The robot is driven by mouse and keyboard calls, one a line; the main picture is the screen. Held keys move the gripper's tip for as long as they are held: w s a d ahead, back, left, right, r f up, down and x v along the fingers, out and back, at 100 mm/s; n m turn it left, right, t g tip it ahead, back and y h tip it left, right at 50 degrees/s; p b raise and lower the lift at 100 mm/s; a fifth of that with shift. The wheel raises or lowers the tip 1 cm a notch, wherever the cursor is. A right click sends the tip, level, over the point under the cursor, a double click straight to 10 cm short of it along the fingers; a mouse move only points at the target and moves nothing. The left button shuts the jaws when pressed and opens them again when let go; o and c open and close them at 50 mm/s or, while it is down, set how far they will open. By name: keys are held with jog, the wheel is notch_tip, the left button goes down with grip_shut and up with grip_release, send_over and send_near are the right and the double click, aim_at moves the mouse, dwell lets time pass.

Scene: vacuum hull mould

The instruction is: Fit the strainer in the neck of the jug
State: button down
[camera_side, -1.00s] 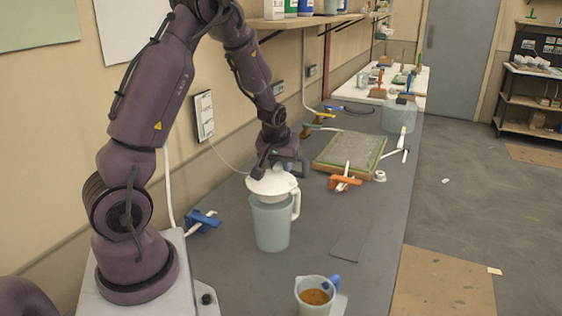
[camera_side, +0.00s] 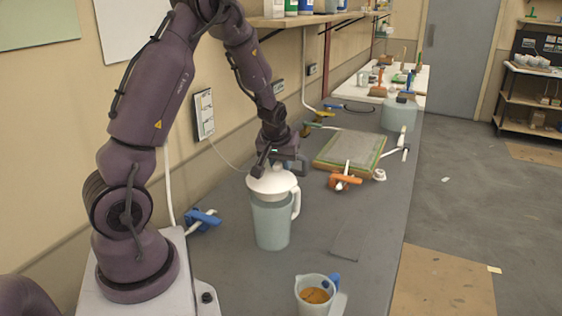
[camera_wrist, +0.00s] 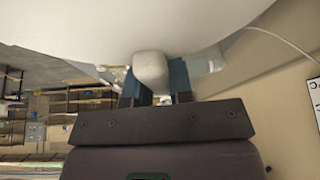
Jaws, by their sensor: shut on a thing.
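The jug (camera_side: 271,224) is pale, translucent blue-green and stands upright on the bench, with a white handle on its right. The white strainer (camera_side: 270,184) is over the jug's mouth, its wide rim about level and its lower part at the jug's neck. I cannot tell whether it rests on the jug. My gripper (camera_side: 270,164) is just above and behind the strainer. In the wrist view, my gripper (camera_wrist: 155,90) is shut on the strainer's rounded pale grip (camera_wrist: 151,72), between dark fingers.
A measuring cup with amber liquid (camera_side: 315,294) stands at the front. A blue clamp (camera_side: 202,220) is left of the jug. A framed mould panel (camera_side: 349,150) with an orange clamp (camera_side: 345,181) lies behind right. A thin grey sheet (camera_side: 352,238) lies right of the jug.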

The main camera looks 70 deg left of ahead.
aim_at(275, 184)
jog(key=shift+f, duration=2.05)
jog(key=c, duration=0.9)
grip_release()
jog(key=shift+r, duration=0.1)
jog(key=v, duration=1.2)
jog(key=shift+s+d+r, duration=0.15)
jog(key=shift+r, duration=0.15)
